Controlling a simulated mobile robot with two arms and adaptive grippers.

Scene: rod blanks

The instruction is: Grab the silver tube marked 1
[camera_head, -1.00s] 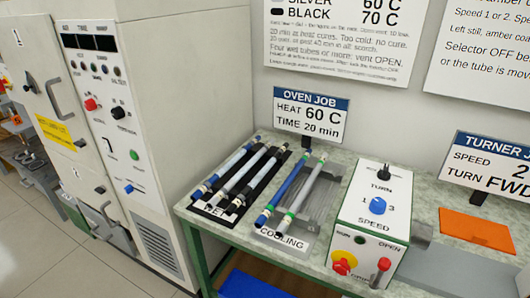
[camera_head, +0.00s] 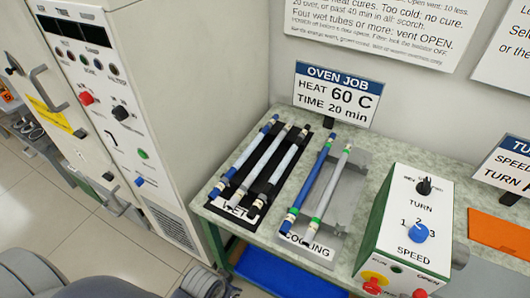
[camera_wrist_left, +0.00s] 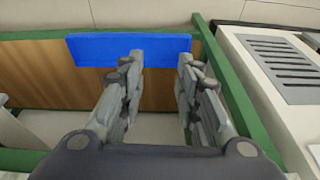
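Several tubes lie side by side in the rack labelled WET (camera_head: 234,211). They include a blue-ended tube (camera_head: 246,157) at left and pale silver tubes (camera_head: 264,160) beside it. The COOLING rack (camera_head: 345,205) holds a blue tube (camera_head: 312,178) and a silver tube with a green band (camera_head: 333,182). Number marks on the tubes are too small to read. My left gripper (camera_wrist_left: 160,75) is open and empty in the left wrist view. It also shows partly at the bottom of the head view (camera_head: 208,284), below and left of the racks, touching no tube. My right gripper is not in view.
The oven (camera_head: 140,110) stands at left. The turner box (camera_head: 410,225) is right of the cooling rack, with an orange mat (camera_head: 500,233) beyond it. The OVEN JOB sign (camera_head: 337,95) stands behind the racks. A blue panel (camera_head: 290,272) lies below the green bench frame.

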